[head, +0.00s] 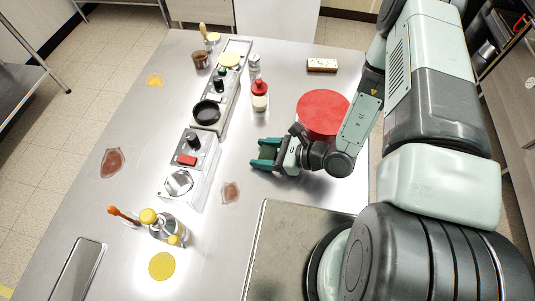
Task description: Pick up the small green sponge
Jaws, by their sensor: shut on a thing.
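My gripper (263,154) is low over the middle of the steel table, pointing left. Its teal-green fingers are shut with a dark green thing between them, which I take to be the small green sponge. It is small, partly hidden by the fingers and close to them in colour, so its outline is hard to make out. I cannot tell whether it touches the table. No other green sponge shows on the table.
A red round thing (323,112) lies just behind my wrist. A red-capped bottle (260,97) stands beyond the gripper. A brown patch (231,192) lies nearer; a metal sheet (285,235) lies in front.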

